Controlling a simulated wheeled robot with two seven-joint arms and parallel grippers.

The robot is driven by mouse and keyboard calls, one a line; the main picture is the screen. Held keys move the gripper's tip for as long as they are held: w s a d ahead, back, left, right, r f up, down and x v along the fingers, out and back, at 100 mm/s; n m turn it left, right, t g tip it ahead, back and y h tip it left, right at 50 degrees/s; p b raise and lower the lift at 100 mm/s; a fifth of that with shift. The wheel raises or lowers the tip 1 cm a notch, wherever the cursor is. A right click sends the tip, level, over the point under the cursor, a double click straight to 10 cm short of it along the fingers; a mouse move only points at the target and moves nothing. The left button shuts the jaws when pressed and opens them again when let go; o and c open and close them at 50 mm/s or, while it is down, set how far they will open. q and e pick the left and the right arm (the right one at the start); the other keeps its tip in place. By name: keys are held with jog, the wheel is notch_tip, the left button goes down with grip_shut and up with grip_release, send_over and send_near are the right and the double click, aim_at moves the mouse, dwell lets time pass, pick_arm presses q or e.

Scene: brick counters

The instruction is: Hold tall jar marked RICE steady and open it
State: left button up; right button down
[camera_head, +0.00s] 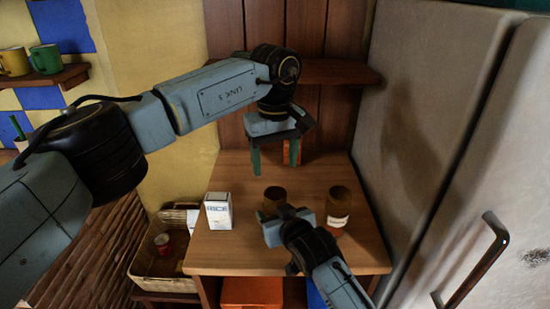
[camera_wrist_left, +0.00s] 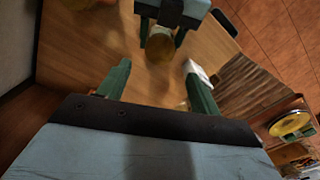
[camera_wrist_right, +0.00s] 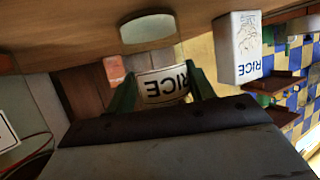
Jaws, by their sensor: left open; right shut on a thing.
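The RICE jar (camera_head: 272,196) stands on the wooden counter, partly hidden behind my right gripper (camera_head: 287,217) in the head view. In the right wrist view its RICE label (camera_wrist_right: 162,84) appears upside down between the green fingers, which are shut on the jar. The left wrist view shows the jar's yellowish round top (camera_wrist_left: 159,46) between the right fingers. My left gripper (camera_head: 275,166) is open and empty, above and behind the jar, pointing down. Its two fingers also show in the left wrist view (camera_wrist_left: 157,82), apart from the jar.
A white box marked RICE (camera_head: 219,211) stands left of the jar. Another labelled brown jar (camera_head: 338,208) stands close on the right. A wicker basket (camera_head: 150,262) is at lower left. A pale fridge-like door (camera_head: 425,120) bounds the right; a wooden shelf (camera_head: 345,73) is behind.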

aim_at(275, 193)
pick_arm(q)
jog(key=shift+f, duration=4)
jog(key=c, duration=1)
jog(key=n, duration=0.6)
jog(key=shift+n, duration=0.4)
jog(key=n, duration=0.6)
